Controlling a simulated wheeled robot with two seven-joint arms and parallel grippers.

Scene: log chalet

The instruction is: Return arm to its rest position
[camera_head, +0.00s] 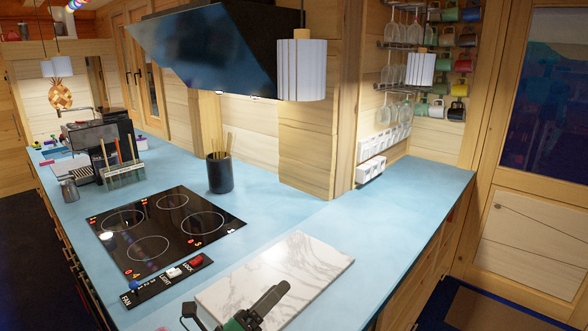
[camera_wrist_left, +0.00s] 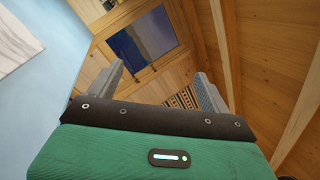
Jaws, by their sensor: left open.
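My left gripper (camera_head: 237,299) shows at the bottom of the head view, with a green body and dark fingers, in front of the near part of the marble board. In the left wrist view the gripper's two grey fingers (camera_wrist_left: 160,80) stand wide apart with nothing between them, so it is open and empty. Most of the left arm is outside the head view. My right gripper is in neither view.
A white marble board (camera_head: 310,258) lies on the blue counter (camera_head: 400,200). A black cooktop (camera_head: 165,228) and a dark utensil pot (camera_head: 220,174) are to the left. A range hood (camera_head: 205,50) and a pendant lamp (camera_head: 302,70) hang above. The counter's right part is clear.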

